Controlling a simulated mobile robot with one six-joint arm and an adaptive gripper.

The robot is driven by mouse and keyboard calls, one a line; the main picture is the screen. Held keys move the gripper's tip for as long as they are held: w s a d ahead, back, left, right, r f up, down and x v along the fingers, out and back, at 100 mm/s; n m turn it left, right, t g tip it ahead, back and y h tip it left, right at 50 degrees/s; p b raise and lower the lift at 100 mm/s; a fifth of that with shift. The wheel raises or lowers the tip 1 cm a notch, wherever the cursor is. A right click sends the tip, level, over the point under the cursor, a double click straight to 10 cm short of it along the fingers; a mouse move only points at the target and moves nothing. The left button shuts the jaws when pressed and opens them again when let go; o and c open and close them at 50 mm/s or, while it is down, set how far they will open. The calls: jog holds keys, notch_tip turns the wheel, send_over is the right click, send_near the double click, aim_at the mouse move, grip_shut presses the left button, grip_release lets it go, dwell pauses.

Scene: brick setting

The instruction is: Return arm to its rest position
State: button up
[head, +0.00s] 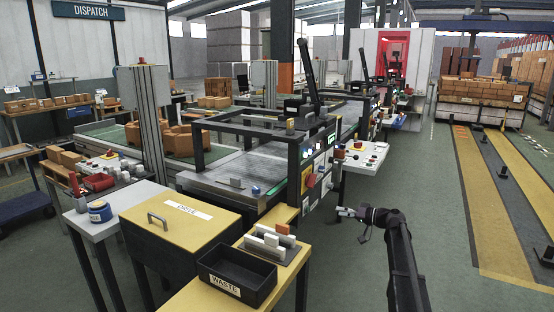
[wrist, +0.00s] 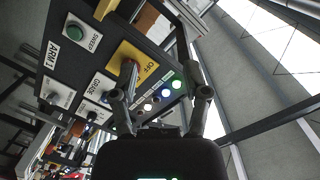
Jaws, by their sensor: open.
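My gripper (head: 345,212) is at the end of my dark arm, right of centre in the head view. It hangs in the air over the green floor, to the right of the machine with the control panel (head: 318,172), apart from it. In the wrist view my gripper (wrist: 165,88) has its two fingers spread, with nothing held between them. Behind the fingers the wrist view shows the panel with a yellow plate marked OFF (wrist: 138,66), a green button (wrist: 75,32) and several small lit lamps.
A yellow-topped box with a handle (head: 180,222), a black WASTE bin (head: 238,276) and a rack of blocks (head: 270,243) stand left of my arm. A small white control table (head: 360,157) is beyond my gripper. The floor (head: 450,235) to the right is open, with yellow lanes.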

jog(key=s+a+f+g+h, duration=0.3)
jog(key=s+a+f, duration=0.25)
jog(key=s, duration=0.35)
jog(key=s+a+f+g+h, duration=0.2)
jog(key=s+a+f+h, duration=0.15)
jog(key=s+f, duration=0.4)
jog(key=s+d+f+m+g+h, duration=0.15)
jog(key=s+h, duration=0.25)
jog(key=s, duration=0.7)
jog(key=s+f+m+g+h, duration=0.1)
jog(key=s+f+g+h, duration=0.3)
jog(key=s, duration=0.7)
notch_tip(320, 180, up, 20)
jog(key=t+p, duration=0.2)
jog(key=p, duration=1.6)
jog(key=shift+w+d+p, duration=0.15)
jog(key=shift+w+p, duration=0.1)
jog(key=shift+p, duration=0.05)
jog(key=shift+t+h, duration=0.25)
jog(key=shift+c, duration=0.2)
